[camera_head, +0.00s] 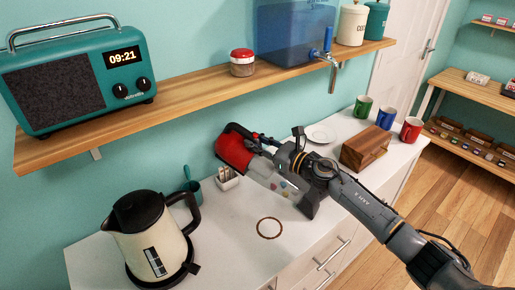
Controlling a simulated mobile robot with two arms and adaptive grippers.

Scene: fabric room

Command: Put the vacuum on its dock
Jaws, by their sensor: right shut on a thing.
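The handheld vacuum (234,152) has a red body, a black handle and what looks like a clear front section ending in a dark nozzle. It slants over the white counter near the teal wall, its nozzle end toward the front right. My right gripper (264,142) reaches in from the right and is shut on the vacuum near its handle. The wrist and forearm hide part of the vacuum. Whether the vacuum touches the counter is unclear. I cannot make out a dock. My left gripper is not in view.
A kettle (152,240) stands front left, near a small white holder (228,180). A plate (321,133), wooden block (367,149) and mugs (411,130) are to the right. A wooden shelf (190,98) overhangs the back. The front middle is mostly clear.

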